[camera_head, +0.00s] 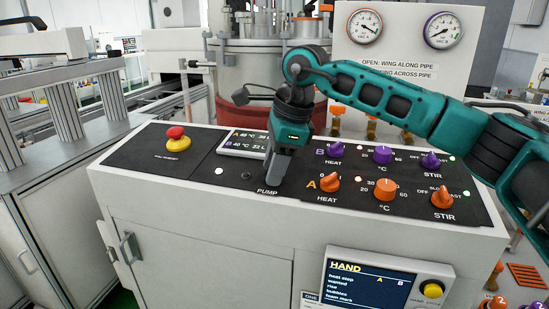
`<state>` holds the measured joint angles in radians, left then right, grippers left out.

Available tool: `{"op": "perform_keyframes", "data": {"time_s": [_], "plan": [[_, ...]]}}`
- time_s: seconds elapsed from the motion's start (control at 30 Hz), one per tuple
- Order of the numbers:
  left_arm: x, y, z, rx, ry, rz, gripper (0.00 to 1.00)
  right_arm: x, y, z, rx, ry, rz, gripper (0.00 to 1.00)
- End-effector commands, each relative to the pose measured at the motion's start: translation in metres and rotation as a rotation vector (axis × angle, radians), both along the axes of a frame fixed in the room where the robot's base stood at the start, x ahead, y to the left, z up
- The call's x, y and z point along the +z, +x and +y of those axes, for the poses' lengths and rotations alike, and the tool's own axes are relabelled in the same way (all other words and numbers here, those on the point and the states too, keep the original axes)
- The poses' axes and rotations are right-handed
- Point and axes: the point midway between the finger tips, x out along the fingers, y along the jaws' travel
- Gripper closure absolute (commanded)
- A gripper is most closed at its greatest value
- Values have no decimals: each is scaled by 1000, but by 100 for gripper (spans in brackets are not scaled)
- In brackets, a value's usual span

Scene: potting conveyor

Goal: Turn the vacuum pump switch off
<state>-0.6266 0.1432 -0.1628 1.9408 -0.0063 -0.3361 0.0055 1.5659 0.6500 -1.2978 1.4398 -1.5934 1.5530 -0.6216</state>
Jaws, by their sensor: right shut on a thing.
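The vacuum pump switch is hidden behind the fingers of my right gripper (271,180), just above the PUMP label (267,191) on the dark control panel (130,150). The gripper points down at the panel and is shut on what appears to be this switch, so its position cannot be read. A small white lamp (219,170) shows to the left of the fingers, and a small dark round part (247,175) sits between the lamp and the fingers. My left gripper is not in view.
A red and yellow emergency stop (177,139) stands at the panel's left. Purple and orange knobs, such as the orange heat knob (330,183), stand right of my gripper. A small display (240,143) is partly covered behind it. Two gauges (365,27) and a vessel (245,70) are at the back.

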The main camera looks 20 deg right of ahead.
Motion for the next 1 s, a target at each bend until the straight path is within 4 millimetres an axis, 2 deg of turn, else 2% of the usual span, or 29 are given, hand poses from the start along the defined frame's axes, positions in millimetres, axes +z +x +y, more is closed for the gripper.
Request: {"op": "perform_keyframes", "data": {"time_s": [0.3,0.8,0.83,1.0], "plan": [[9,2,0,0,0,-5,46,2,1,1,101,-12,7,93],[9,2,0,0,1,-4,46,1,1,1,115,-14,7,93],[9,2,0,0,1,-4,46,1,1,1,115,-14,7,60],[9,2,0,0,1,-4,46,1,1,0,115,-15,8,44]]}}
